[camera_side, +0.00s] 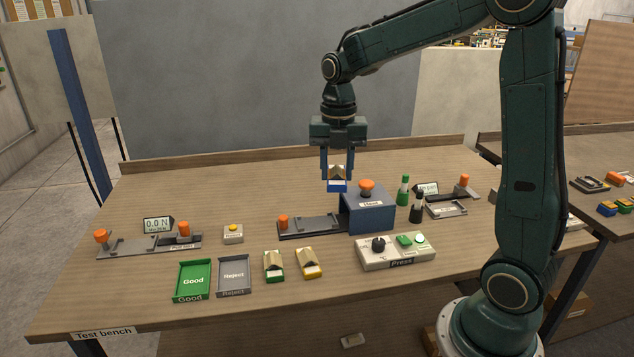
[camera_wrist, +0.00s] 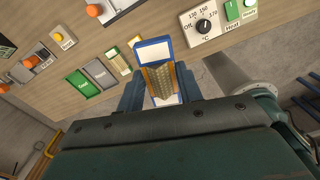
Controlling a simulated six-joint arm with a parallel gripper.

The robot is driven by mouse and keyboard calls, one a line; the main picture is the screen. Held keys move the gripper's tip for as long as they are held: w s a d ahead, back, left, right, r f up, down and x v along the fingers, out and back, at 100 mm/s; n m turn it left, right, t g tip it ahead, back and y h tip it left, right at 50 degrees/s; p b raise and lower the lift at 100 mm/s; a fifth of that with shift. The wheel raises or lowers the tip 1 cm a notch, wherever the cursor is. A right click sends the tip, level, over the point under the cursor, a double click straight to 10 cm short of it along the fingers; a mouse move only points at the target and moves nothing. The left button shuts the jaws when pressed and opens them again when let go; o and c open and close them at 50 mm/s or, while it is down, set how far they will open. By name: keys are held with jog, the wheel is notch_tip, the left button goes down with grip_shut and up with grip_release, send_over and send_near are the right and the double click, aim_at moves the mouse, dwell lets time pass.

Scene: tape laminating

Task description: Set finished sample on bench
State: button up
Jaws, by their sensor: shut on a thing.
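My gripper (camera_side: 338,170) is shut on a blue-framed sample (camera_side: 337,185) with a tan, patterned strip on it. It holds the sample in the air above the bench, near the press. In the wrist view the sample (camera_wrist: 160,80) sits between the fingers, with a white label area at its upper end. The wooden test bench (camera_side: 140,250) lies below. A green sample (camera_side: 273,266) and a yellow sample (camera_side: 311,263) lie side by side on the bench near its front.
A green Good tray (camera_side: 179,295) and a grey Reject tray (camera_side: 234,291) stand front left. The blue press block (camera_side: 370,217) and its control box (camera_side: 396,264) are at centre right. A pull tester (camera_side: 150,245) is at left. Bare bench lies at the back left and front right.

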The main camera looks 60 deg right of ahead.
jog(key=shift+s+a+f+n, duration=0.1)
jog(key=shift+s+a+n, duration=0.2)
jog(key=shift+s+n, duration=0.3)
jog(key=shift+s+a+f+n, duration=0.1)
jog(key=shift+s+a+n, duration=0.25)
jog(key=shift+n, duration=0.45)
send_over(338, 260)
notch_tip(338, 260, down, 16)
jog(key=shift+f, duration=0.1)
jog(key=shift+f, duration=0.15)
jog(key=shift+f, duration=1.75)
jog(key=shift+f, duration=0.1)
jog(key=o, duration=1)
